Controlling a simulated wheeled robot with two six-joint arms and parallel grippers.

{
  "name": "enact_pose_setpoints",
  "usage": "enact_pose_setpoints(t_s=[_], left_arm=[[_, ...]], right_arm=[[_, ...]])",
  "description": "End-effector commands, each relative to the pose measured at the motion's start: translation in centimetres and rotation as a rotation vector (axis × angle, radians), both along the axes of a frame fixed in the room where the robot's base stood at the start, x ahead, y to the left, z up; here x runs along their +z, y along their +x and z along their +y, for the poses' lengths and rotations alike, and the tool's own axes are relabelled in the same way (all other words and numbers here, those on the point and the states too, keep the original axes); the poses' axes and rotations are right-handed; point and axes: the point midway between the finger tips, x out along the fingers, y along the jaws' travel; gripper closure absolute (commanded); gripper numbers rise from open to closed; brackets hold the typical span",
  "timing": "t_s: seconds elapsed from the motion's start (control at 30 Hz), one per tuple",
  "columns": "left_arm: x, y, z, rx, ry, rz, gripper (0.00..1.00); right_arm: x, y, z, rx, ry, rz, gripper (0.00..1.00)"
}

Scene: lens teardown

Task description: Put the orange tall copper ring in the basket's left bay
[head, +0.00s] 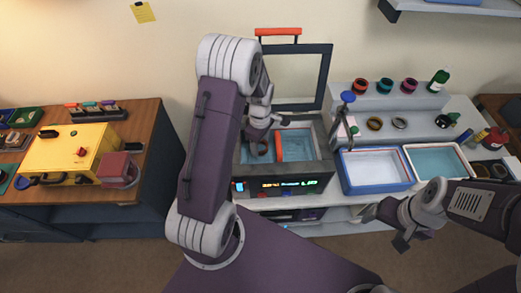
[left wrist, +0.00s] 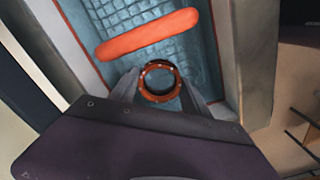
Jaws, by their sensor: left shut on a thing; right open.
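The orange tall copper ring (left wrist: 160,97) is between the fingertips of my left gripper (left wrist: 158,88), which is shut on it. In the head view my left gripper (head: 261,136) reaches down into the open tank, left of the orange bar (head: 280,146). The basket (left wrist: 112,15) has a blue-grey mesh floor. The orange bar also crosses it in the left wrist view (left wrist: 148,34). The ring is over the basket's left bay; its height above the mesh is hard to tell. My right gripper (head: 384,222) is open and empty, low at the right.
The tank (head: 318,172) has a raised lid (head: 327,75) behind it and a lit display (head: 283,184) in front. A blue-rimmed tray (head: 377,187) and a white tray (head: 463,178) stand to the right. Several rings sit on the shelf behind. A yellow case (head: 62,150) is at left.

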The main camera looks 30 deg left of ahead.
Motion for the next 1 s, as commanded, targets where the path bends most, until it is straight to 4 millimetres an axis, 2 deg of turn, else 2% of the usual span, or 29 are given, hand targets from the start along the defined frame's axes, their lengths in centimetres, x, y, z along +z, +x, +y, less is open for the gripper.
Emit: enact_pose_setpoints(t_s=[0.1,0.2,0.57,0.6,0.67,1.0], left_arm=[[-2.2,-0.2,-0.1,0.000,-0.002,0.007,0.89],[-3.5,-0.1,0.0,0.000,-0.001,0.003,0.89],[-4.1,-0.1,0.0,0.000,0.000,0.001,0.89],[-4.0,-0.1,0.0,0.000,0.000,0.001,0.37],[-4.0,-0.1,0.0,0.000,0.000,0.001,0.23],[-3.6,-0.1,0.0,0.000,0.000,0.001,0.23]], right_arm=[[0.3,0.0,0.0,0.000,0.000,0.000,0.23],[0.4,0.0,0.0,0.000,0.000,0.000,0.23],[0.1,0.0,0.0,0.000,0.000,0.000,0.23],[0.2,0.0,0.0,0.000,0.000,0.000,0.23],[0.2,0.0,0.0,0.000,0.000,0.000,0.23],[0.5,0.0,0.0,0.000,0.000,0.000,0.23]])
